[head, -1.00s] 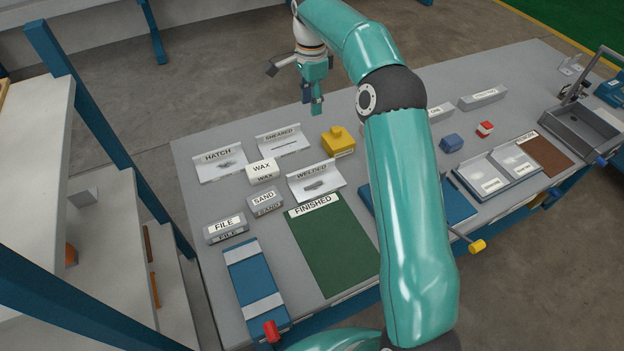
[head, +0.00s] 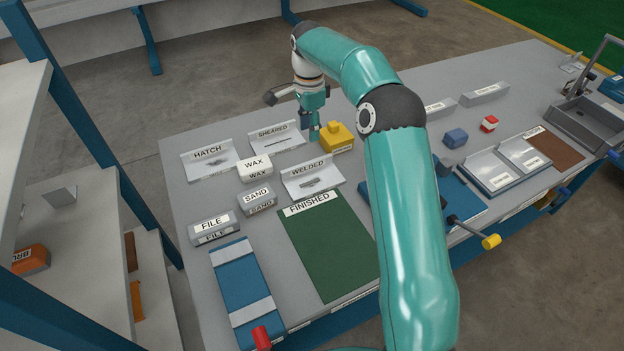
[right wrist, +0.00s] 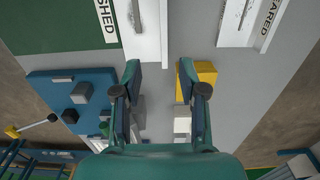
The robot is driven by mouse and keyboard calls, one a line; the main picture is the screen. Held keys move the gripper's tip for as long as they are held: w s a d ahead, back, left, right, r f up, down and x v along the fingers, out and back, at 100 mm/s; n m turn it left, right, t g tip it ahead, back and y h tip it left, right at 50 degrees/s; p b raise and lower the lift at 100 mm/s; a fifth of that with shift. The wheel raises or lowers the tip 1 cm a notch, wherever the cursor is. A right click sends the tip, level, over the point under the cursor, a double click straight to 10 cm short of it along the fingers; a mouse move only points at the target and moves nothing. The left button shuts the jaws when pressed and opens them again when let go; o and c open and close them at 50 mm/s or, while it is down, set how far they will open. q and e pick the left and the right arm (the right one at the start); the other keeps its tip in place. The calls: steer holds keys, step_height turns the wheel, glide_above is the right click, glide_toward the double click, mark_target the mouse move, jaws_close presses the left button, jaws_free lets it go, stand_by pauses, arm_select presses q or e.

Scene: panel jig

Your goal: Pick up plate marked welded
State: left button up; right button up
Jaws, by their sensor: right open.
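The plate marked WELDED (head: 312,184) is a light folded metal sheet with a dark mark on its face. It lies on the grey table just behind the green FINISHED mat (head: 328,245). In the right wrist view the welded plate (right wrist: 150,35) shows at the top, beside the mat's corner. My right gripper (head: 313,132) is open and empty, above the table behind the welded plate, near the SHEARED plate (head: 278,140) and a yellow block (head: 337,138). My left gripper is out of view.
The HATCH plate (head: 208,161) and the WAX (head: 254,167), SAND (head: 257,200) and FILE (head: 213,228) blocks stand to the left. A blue fixture (head: 243,285) is at the front left. My right arm hides the table's middle.

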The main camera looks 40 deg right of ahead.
glide_above(307, 163)
steer(key=f, duration=0.8)
steer(key=shift+s+d+f, duration=0.15)
steer(key=shift+s+f, duration=0.05)
steer(key=shift+s, duration=0.2)
steer(key=f, duration=0.1)
steer(key=f+p, duration=0.1)
steer(key=f, duration=0.2)
steer(key=shift+w+f+p, duration=0.2)
steer(key=shift+w+p, duration=0.2)
steer(key=shift+f, duration=0.45)
jaws_close()
steer(key=shift+r, duration=0.1)
